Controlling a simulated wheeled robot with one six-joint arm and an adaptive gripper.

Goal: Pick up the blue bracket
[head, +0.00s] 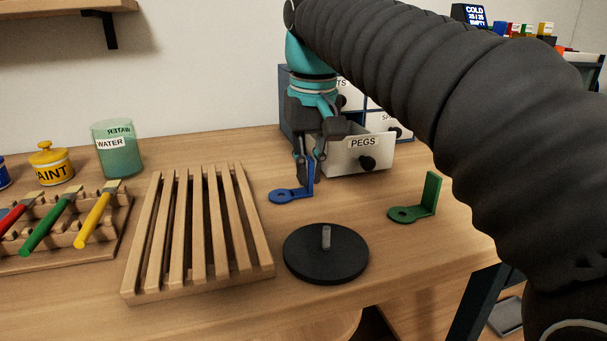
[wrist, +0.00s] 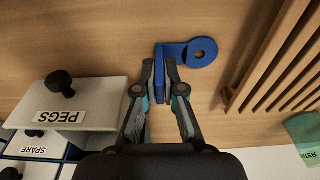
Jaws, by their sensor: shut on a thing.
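The blue bracket (head: 287,195) is an L shape with a flat round end with a hole and an upright plate. In the head view it is at the table's middle, just left of the open PEGS drawer. My gripper (head: 308,172) points down and is shut on its upright plate. In the wrist view the bracket (wrist: 201,52) has its round end to the right, and my gripper's fingers (wrist: 163,85) press on both sides of the plate. The bracket seems to be at or very near the table surface; I cannot tell whether it touches.
A green bracket (head: 429,203) stands to the right. A black disc with a peg (head: 325,258) is in front, and a slatted wooden rack (head: 265,262) is at left. The PEGS drawer (head: 345,160) sticks out close beside my gripper. Brushes and a WATER cup (head: 120,160) are farther left.

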